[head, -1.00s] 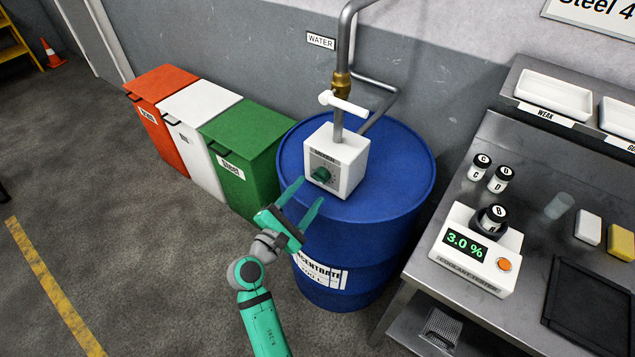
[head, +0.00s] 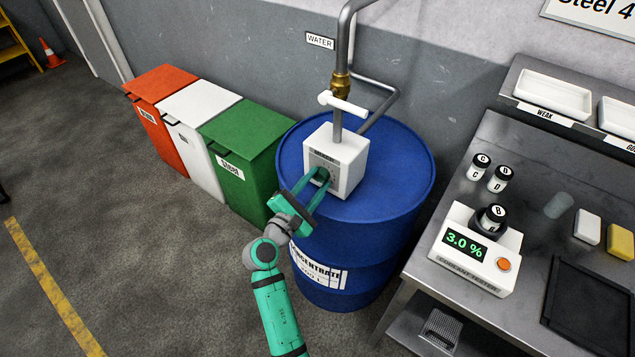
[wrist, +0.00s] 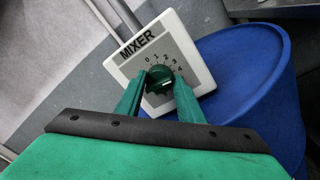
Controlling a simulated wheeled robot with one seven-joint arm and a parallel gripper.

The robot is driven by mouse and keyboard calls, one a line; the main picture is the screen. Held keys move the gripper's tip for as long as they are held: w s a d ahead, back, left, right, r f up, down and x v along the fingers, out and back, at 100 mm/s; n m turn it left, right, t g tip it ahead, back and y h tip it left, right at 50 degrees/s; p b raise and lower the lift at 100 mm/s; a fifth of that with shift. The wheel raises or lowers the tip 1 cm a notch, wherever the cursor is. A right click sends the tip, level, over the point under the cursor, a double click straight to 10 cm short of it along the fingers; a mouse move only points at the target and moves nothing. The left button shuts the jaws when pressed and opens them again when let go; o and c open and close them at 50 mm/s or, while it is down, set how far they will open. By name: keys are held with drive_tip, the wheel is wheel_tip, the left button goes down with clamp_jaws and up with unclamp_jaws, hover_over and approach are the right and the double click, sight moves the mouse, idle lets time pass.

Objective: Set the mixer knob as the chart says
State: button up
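The mixer (head: 345,160) is a white box on the blue drum, under the water pipe. Its round dark green knob (wrist: 160,78) sits on a grey dial with 0, 1, 2, 3 and 4 readable in the wrist view; its exact setting cannot be read. My green gripper (head: 321,176) is at the knob, with one finger on each side of it. The fingertips overlap the knob's edges in view, so I cannot tell whether they press on it. A wall sign (head: 600,12) reading "Steel 4" is cut off by the frame.
The blue drum (head: 400,200) stands beside a steel bench (head: 440,190). A coolant tester (head: 475,265) there shows 3.0 % and has a jar marked B at its well. Red, white and green bins (head: 240,140) stand left of the drum. Floor in front is clear.

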idle(0.3)
drive_tip(key=shift+f+m, duration=0.1)
drive_tip(key=shift+m, duration=0.3)
drive_tip(key=m, duration=0.4)
drive_tip(key=shift+f+m, duration=0.1)
drive_tip(key=shift+m, duration=0.3)
drive_tip(key=m+h, duration=0.1)
drive_tip(key=m, duration=0.3)
drive_tip(key=shift+f+m, duration=0.1)
drive_tip(key=shift+m, duration=0.2)
drive_tip(key=m, duration=0.6)
drive_tip(key=shift+f+h, duration=0.1)
drive_tip(key=shift+h, duration=0.3)
drive_tip(key=m, duration=0.4)
drive_tip(key=shift+w+m+h, duration=0.1)
drive_tip(key=shift+m+h, duration=0.2)
drive_tip(key=shift+m, duration=0.3)
